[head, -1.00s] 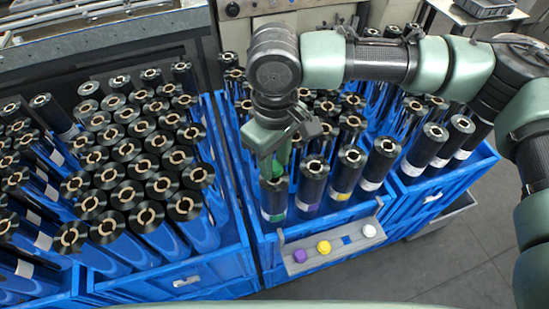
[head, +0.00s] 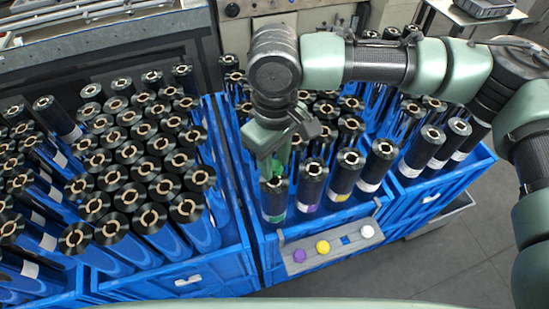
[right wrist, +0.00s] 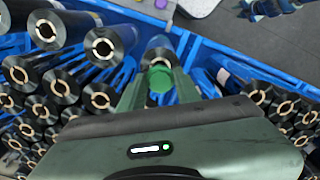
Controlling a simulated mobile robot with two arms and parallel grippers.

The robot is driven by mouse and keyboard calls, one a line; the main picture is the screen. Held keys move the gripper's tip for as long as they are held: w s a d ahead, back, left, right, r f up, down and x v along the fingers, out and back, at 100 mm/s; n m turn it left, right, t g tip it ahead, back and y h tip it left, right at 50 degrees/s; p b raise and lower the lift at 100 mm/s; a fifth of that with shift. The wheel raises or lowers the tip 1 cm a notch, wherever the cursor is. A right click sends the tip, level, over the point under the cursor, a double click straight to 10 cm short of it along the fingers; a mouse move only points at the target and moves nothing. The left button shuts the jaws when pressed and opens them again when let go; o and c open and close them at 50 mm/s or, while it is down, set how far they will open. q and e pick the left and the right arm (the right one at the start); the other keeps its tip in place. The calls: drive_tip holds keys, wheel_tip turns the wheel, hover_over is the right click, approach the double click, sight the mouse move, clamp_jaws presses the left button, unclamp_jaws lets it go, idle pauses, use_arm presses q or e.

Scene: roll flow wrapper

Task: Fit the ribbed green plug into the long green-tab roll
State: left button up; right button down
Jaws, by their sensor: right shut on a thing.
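The green-tab roll (head: 275,203) is a black upright roll with a green label in the front row of the middle blue crate. Its open top end faces up. My right gripper (head: 271,165) is shut on the green plug (head: 270,170), just above that roll's top. In the right wrist view the green plug (right wrist: 160,79) sits between the two green fingers, in front of the roll's end (right wrist: 157,56). I cannot tell whether the plug touches the core; its ribs are too small to make out. My left gripper is not in view.
Purple-tab (head: 312,187) and yellow-tab (head: 345,177) rolls stand close on the right. Dense rolls fill the left crate.

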sight(274, 166)
drive_tip(key=shift+p, duration=0.5)
idle(0.5)
drive_tip(key=c, duration=1.3)
unclamp_jaws()
drive_tip(key=shift+r, duration=5.5)
